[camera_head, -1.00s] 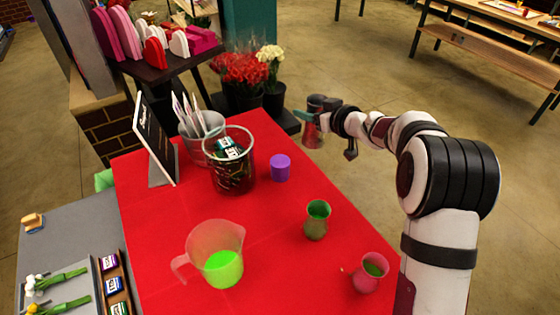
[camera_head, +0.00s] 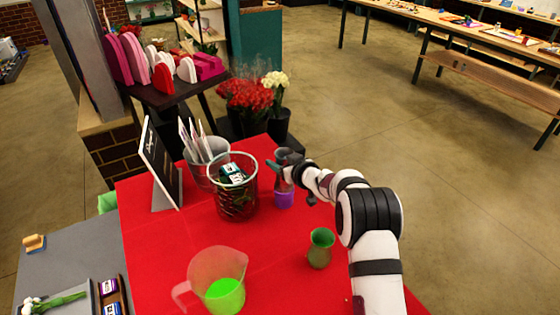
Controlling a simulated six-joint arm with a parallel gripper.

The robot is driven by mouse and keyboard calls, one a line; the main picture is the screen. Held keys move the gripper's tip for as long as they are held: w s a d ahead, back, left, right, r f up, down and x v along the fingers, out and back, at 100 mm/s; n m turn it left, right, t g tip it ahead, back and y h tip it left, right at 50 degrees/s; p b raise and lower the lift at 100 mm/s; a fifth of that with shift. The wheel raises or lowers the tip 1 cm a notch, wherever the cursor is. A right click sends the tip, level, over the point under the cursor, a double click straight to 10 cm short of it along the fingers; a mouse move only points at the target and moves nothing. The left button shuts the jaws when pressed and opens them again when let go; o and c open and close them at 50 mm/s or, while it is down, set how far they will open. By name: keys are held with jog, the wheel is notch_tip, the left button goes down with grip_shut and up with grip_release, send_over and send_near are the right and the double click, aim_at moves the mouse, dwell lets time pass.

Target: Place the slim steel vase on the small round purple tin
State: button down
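The slim steel vase (camera_head: 284,154) is upright at my gripper (camera_head: 286,166), its grey rim showing above the fingers and its reddish reflecting body below. My gripper looks shut around it, though the fingers partly hide it. The small round purple tin (camera_head: 284,200) stands on the red table directly below the vase in this view. The vase's base overlaps the tin's top; I cannot tell whether it touches the tin or hangs just above.
A wire basket (camera_head: 232,200) holding dark items stands close left of the tin. A green vase (camera_head: 320,248) stands in front, and a clear jug with green liquid (camera_head: 216,280) is nearer left. A chalkboard sign (camera_head: 162,165) stands at the back left. Red cloth (camera_head: 270,235) between them is bare.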

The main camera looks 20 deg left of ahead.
jog(key=shift+f, duration=0.1)
jog(key=shift+c, duration=1.2)
grip_release()
